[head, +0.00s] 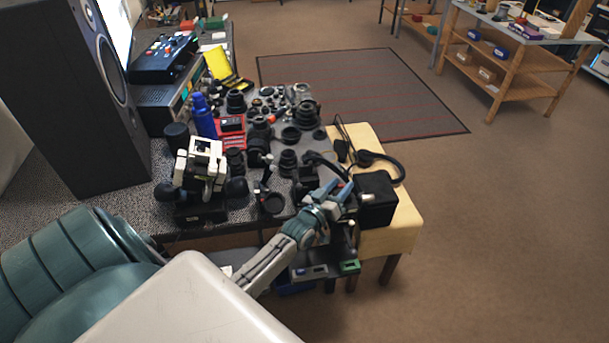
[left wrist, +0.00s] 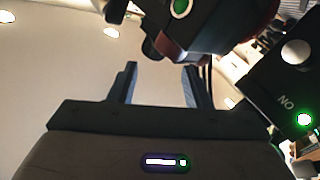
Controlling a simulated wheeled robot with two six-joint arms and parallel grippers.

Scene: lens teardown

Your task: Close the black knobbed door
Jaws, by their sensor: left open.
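A black box (head: 376,200) sits on the pale yellow stool beside the workbench. In the left wrist view, a black panel (left wrist: 262,98) with a round white knob (left wrist: 296,52), lettering and a green light fills the right edge; it may be the knobbed door, but I cannot tell how far it stands open. My left gripper (head: 343,192) is at the left side of the black box. In the left wrist view its two fingers (left wrist: 160,84) are apart with nothing between them, left of the knob. My right gripper is out of view.
The workbench (head: 105,195) is crowded with lens parts, a blue bottle (head: 203,117) and a tall speaker (head: 75,90). Headphones (head: 385,160) lie on the stool (head: 407,228) behind the box. Another dark device (left wrist: 205,25) hangs close above the fingers.

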